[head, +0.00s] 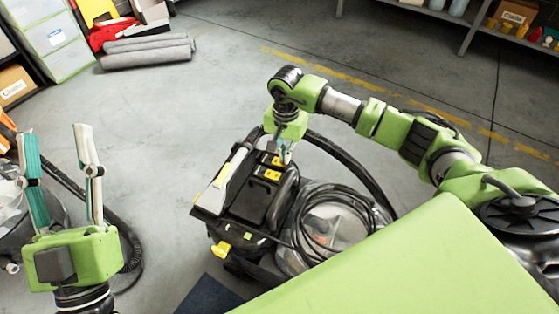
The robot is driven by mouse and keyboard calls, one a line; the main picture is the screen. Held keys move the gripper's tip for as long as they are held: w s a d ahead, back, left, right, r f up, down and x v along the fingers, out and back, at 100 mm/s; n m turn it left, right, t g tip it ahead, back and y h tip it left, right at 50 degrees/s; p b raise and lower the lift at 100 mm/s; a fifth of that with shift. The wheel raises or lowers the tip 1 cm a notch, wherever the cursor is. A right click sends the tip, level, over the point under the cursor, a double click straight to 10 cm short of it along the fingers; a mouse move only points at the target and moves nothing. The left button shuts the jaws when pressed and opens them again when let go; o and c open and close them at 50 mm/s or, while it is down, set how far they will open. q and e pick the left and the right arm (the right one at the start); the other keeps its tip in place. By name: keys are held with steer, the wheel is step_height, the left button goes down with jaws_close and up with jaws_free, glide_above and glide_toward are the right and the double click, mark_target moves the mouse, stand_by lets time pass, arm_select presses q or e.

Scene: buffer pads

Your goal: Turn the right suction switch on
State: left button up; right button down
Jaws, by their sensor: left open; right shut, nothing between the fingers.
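A black and yellow cleaning machine (240,205) stands on the floor in the middle of the head view. Two yellow switches sit on its top, an upper one (277,161) and a lower one (271,175). My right gripper (286,158) points down at the machine's top, with its fingertips beside the upper switch. Its fingers are shut with nothing between them. I cannot tell whether it touches a switch or which way the switches are set. My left gripper (57,165) is open and empty, raised at the left, well apart from the machine.
A coiled black cable (335,225) lies over a clear container at the machine's right, and a black hose curves behind it. Rolled grey mats (148,52) lie at the back left. Shelves (470,25) stand at the back right. The floor between is clear.

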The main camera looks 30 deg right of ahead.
arm_select(q)
steer(key=shift+s+r+h, duration=0.2)
steer(key=shift+r+h, duration=0.1)
steer(key=shift+r, duration=0.1)
arm_select(e)
steer(key=shift+f, duration=0.1)
arm_select(q)
steer(key=shift+s+r, duration=0.1)
steer(key=shift+s+r+t, duration=0.15)
steer(key=shift+t, duration=0.15)
arm_select(e)
steer(key=shift+f, duration=0.1)
